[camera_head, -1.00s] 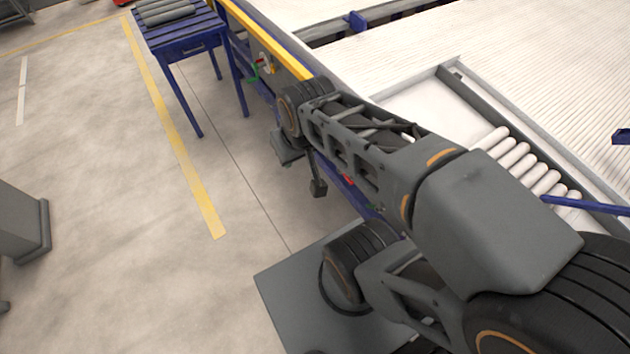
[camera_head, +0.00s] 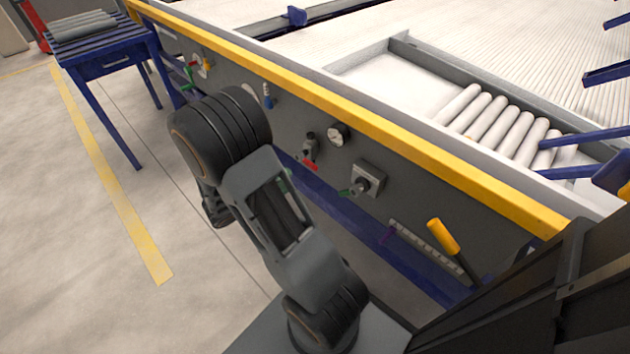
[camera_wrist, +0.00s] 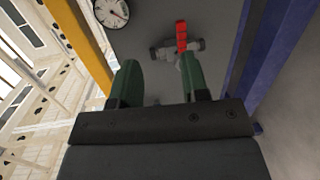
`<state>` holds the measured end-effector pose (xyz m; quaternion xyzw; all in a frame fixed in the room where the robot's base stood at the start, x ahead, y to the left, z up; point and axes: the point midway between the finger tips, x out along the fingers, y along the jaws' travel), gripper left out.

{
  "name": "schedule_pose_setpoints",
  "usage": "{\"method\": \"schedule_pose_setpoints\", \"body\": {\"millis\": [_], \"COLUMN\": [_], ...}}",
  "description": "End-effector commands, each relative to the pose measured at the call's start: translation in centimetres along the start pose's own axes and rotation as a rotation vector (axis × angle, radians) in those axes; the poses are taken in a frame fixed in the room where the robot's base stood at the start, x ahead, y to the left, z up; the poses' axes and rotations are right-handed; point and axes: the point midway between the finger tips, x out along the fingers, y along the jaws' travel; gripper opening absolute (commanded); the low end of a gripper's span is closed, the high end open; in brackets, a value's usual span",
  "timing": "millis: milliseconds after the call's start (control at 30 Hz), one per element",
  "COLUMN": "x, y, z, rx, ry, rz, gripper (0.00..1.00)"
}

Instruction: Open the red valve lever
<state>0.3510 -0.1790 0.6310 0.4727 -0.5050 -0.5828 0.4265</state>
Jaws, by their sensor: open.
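The red valve lever (camera_head: 311,164) is on a small grey valve (camera_head: 310,144) on the grey side panel of the table, left of and below a round gauge. In the wrist view the red lever (camera_wrist: 182,37) lies across the valve's pipe body (camera_wrist: 165,52). My gripper (camera_wrist: 160,65) has its two green fingers apart, with nothing between them. The lever is ahead of the fingers, closer to the right one, and looks apart from both.
A yellow rail (camera_head: 400,134) runs above the panel. A blue beam (camera_wrist: 272,60) is at the wrist view's right. A yellow-handled tool (camera_head: 443,237) is lower right.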

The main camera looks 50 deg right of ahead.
Motion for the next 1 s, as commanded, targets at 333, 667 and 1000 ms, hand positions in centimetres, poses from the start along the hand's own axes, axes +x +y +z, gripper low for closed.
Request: {"method": "schedule_pose_setpoints", "body": {"millis": [333, 667, 1000], "x": [1.7, 7.7, 12.8], "y": [-4.5, -3.8, -3.0], "z": [-2.4, -3.0, -3.6], "rx": [0.037, 0.039, 0.037], "ry": [0.114, 0.112, 0.114], "rz": [0.124, 0.123, 0.123], "gripper": [0.41, 0.41, 0.41]}}
